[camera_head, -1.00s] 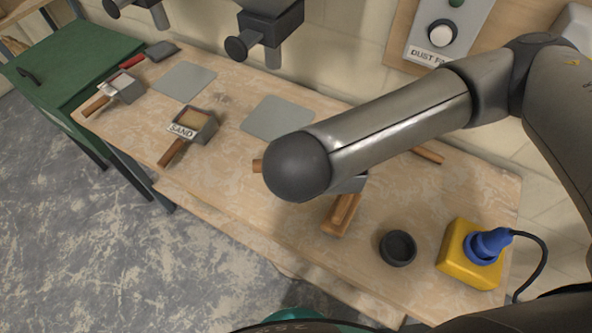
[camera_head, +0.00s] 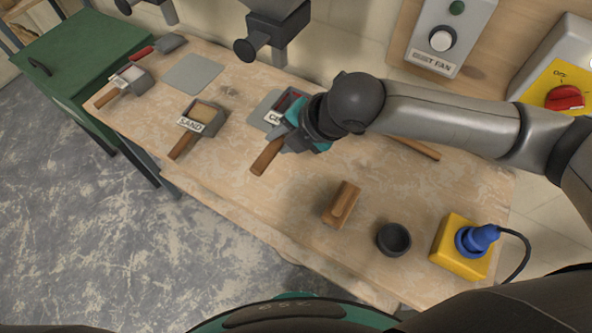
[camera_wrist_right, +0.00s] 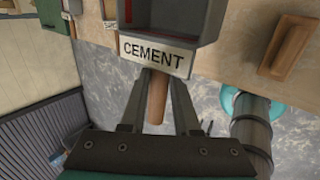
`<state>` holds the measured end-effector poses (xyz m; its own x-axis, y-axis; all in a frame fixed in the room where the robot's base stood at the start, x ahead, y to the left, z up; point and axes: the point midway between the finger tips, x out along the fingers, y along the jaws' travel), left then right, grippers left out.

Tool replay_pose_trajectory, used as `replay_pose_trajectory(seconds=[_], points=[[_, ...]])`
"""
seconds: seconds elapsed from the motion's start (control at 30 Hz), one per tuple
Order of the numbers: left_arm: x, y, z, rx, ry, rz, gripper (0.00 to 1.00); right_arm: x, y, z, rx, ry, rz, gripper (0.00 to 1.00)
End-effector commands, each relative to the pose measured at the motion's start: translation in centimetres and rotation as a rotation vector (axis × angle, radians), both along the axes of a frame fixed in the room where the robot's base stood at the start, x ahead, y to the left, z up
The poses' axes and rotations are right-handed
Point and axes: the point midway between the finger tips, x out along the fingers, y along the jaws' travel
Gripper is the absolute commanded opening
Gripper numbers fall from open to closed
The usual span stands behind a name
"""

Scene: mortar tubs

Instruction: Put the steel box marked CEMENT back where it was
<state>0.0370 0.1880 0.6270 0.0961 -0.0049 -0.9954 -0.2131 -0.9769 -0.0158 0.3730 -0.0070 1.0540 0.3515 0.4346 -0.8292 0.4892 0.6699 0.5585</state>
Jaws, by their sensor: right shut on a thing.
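The grey steel box marked CEMENT (camera_head: 291,103) has a wooden handle and something dark red inside. In the head view it is at the right side of the right grey mat (camera_head: 262,110), partly hidden by my right gripper (camera_head: 287,142). In the wrist view the box (camera_wrist_right: 170,22) looks level, label towards me. My right gripper (camera_wrist_right: 160,88) is shut on its handle (camera_wrist_right: 157,98). I cannot tell whether the box touches the mat or hangs just above it. My left gripper is not in view.
The SAND box (camera_head: 206,115) and another labelled box (camera_head: 134,77) stand to the left, with an empty grey mat (camera_head: 193,74) behind them. A wooden float (camera_head: 342,203), a black cup (camera_head: 393,239) and a yellow block (camera_head: 460,246) with a blue plug are at right.

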Motion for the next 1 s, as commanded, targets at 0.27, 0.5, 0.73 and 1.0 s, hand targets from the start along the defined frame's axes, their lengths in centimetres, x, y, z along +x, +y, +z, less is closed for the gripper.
replay_pose_trajectory(seconds=[0.27,0.5,0.73,1.0], points=[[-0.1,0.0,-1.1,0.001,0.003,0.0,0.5,-0.1,0.0,-6.8,-0.003,0.005,0.002,0.0],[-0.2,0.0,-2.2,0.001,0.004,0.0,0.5,-0.1,0.1,-13.0,-0.002,0.003,0.003,0.0],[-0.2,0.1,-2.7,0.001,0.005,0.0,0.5,0.0,0.1,-15.7,0.0,0.0,0.004,0.0],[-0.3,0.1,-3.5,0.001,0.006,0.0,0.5,0.0,0.1,-19.1,0.0,0.0,0.004,0.0]])
